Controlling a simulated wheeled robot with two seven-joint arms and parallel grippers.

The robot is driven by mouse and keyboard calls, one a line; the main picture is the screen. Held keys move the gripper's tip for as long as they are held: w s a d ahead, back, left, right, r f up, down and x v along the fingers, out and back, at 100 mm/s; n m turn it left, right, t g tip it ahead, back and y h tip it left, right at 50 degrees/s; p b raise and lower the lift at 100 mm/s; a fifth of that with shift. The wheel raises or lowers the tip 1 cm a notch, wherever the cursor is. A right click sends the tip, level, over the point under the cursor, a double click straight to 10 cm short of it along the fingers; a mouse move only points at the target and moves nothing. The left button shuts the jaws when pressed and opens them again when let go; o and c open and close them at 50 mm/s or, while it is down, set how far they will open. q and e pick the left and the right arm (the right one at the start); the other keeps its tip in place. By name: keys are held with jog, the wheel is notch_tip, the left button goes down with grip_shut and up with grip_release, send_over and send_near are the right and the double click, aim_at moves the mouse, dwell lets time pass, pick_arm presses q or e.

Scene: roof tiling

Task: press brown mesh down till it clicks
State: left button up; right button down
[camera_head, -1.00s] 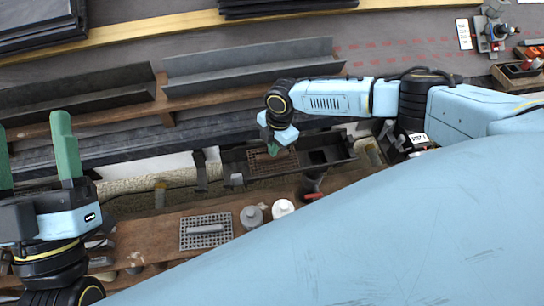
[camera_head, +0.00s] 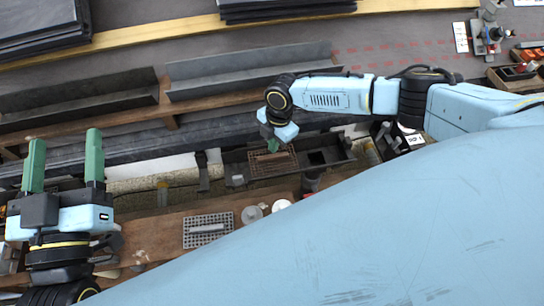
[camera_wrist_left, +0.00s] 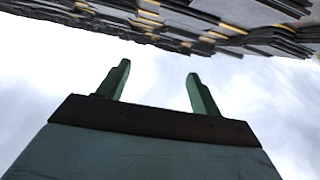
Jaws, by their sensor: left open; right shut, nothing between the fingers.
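The brown mesh (camera_head: 284,163) lies in the dark gutter trough (camera_head: 327,151) near the middle of the head view. The wrist hides part of the mesh's upper edge. My left gripper (camera_head: 65,160) is open and empty at the left, its green fingers pointing up the picture. The left wrist view shows the same two green fingers (camera_wrist_left: 162,90) apart, with nothing between them.
A grey mesh with a handle (camera_head: 208,230) lies on the brown plank (camera_head: 160,239) beside round grey and white pieces (camera_head: 252,214). Angled dark metal lengths (camera_head: 245,74) lie behind the trough. Dark slates (camera_head: 40,25) are stacked at the upper left.

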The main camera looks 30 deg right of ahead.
jog(key=shift+r+p, duration=0.4)
jog(key=shift+r, duration=0.05)
jog(key=shift+r+p, duration=0.7)
jog(key=shift+p, duration=0.05)
pick_arm(q)
jog(key=shift+s+a+f+g+y, duration=1.35)
jog(key=shift+f+g, duration=2.75)
jog(key=shift+f, duration=1.8)
pick_arm(e)
jog(key=shift+r+p, duration=0.4)
pick_arm(q)
jog(key=s+a+f+g+y+p, duration=0.1)
jog(key=s+a+f+g, duration=0.1)
jog(key=s+f+g, duration=0.1)
jog(key=s+a+f+n+g+y+p, duration=0.1)
jog(key=s+a+f+g+p, duration=0.1)
jog(key=s+g, duration=0.3)
jog(key=shift+s+a+f+y, duration=0.35)
jog(key=shift+s+a+f, duration=0.2)
jog(key=shift+s+f, duration=0.55)
pick_arm(e)
jog(key=shift+r, duration=1.5)
pick_arm(q)
jog(key=shift+s+r, duration=0.2)
pick_arm(e)
jog(key=shift+s+a, duration=0.1)
